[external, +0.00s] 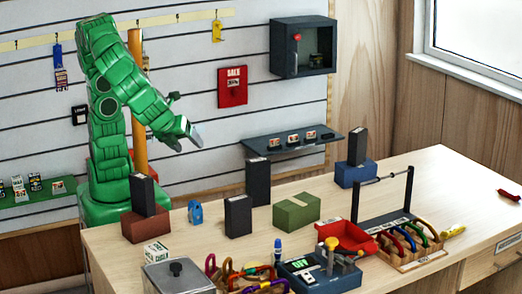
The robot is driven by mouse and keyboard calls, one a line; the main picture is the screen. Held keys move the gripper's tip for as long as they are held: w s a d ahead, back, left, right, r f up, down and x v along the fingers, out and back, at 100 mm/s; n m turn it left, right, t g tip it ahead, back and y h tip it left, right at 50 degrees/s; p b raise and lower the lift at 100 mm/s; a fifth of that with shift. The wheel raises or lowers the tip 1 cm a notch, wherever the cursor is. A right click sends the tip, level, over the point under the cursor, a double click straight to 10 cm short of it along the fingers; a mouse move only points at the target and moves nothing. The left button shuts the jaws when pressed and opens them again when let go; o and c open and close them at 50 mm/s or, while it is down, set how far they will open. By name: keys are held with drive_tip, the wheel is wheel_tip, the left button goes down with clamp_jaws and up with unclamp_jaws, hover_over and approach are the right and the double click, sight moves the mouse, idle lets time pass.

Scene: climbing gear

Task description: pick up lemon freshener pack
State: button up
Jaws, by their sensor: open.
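My green arm stands at the left behind the table, bent over at the top. My gripper (187,140) hangs in the air before the slatted wall, open, with nothing seen between its fingers. No pack can be read for certain as the lemon freshener. A small yellow item (217,30) hangs on the wall's top rail, up and right of my gripper and apart from it. A small pack (62,80) hangs at the left below a blue item (57,55). Small boxed packs (36,182) stand on the green left shelf. Their labels are too small to tell.
A dark wall shelf (290,147) and open cabinet (303,46) jut out. The table's right side is mostly clear.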

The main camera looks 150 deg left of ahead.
drive_tip(key=w+a+f+m+t+y, duration=0.15)
drive_tip(key=w+m+y, duration=0.6)
drive_tip(key=w, duration=0.95)
drive_tip(key=m+h, duration=0.1)
drive_tip(key=h, duration=0.1)
approach(243, 202)
drive_tip(key=s+a, duration=0.1)
drive_tip(key=s+a+f, duration=0.1)
drive_tip(key=a, duration=0.1)
drive_tip(key=shift+s+f, duration=0.15)
drive_tip(key=shift+s, duration=0.15)
drive_tip(key=shift+a+f, duration=0.2)
drive_tip(key=shift+f, duration=0.1)
drive_tip(key=shift+w+x, duration=0.15)
drive_tip(key=shift+x, duration=1.65)
drive_tip(key=shift+w+x, duration=0.1)
drive_tip(key=shift+x, duration=1.75)
drive_tip(key=c, duration=1.1)
